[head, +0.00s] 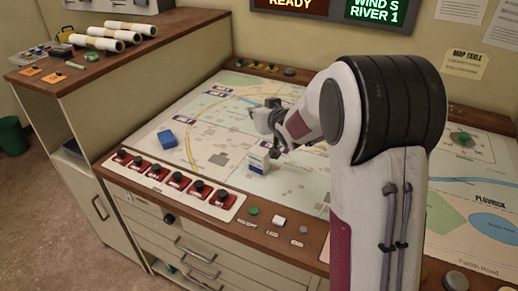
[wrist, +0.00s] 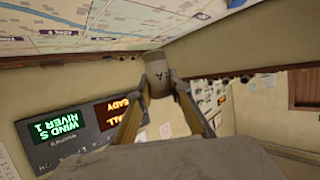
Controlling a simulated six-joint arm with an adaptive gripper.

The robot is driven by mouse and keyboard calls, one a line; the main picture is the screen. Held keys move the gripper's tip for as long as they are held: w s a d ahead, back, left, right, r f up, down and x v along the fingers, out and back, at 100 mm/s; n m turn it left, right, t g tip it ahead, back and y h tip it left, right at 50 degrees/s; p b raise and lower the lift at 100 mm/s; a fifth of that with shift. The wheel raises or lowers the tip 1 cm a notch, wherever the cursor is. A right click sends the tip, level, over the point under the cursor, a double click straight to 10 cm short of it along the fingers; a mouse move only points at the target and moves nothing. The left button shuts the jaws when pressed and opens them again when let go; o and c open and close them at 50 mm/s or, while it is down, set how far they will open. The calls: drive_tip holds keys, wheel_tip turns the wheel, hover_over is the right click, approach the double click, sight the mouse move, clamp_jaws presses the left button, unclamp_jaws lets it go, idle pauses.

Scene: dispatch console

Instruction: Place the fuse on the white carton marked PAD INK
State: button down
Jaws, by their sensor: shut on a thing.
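A pale beige cylinder, which I take to be the fuse (wrist: 156,66), shows at the tips of my gripper (wrist: 158,84) in the wrist view. Both fingers close on it. In the head view my gripper (head: 263,117) is over the middle of the map table, small and partly hidden by its own wrist. The carton does not show in the wrist view.
A row of red switch blocks (head: 171,179) runs along the front edge. Rolled papers (head: 103,38) lie on the left cabinet. The map between the blue box and the carton is clear.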

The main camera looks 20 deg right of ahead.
drive_tip(key=shift+f, duration=3.1)
drive_tip(key=shift+f, duration=1.85)
drive_tip(key=shift+f, duration=0.1)
drive_tip(key=c, duration=1.8)
unclamp_jaws()
drive_tip(key=shift+c, duration=0.2)
drive_tip(key=shift+s+r, duration=0.35)
drive_tip(key=shift+s, duration=0.2)
drive_tip(key=v, duration=1)
drive_tip(key=shift+s+r, duration=0.2)
drive_tip(key=shift+s, duration=0.15)
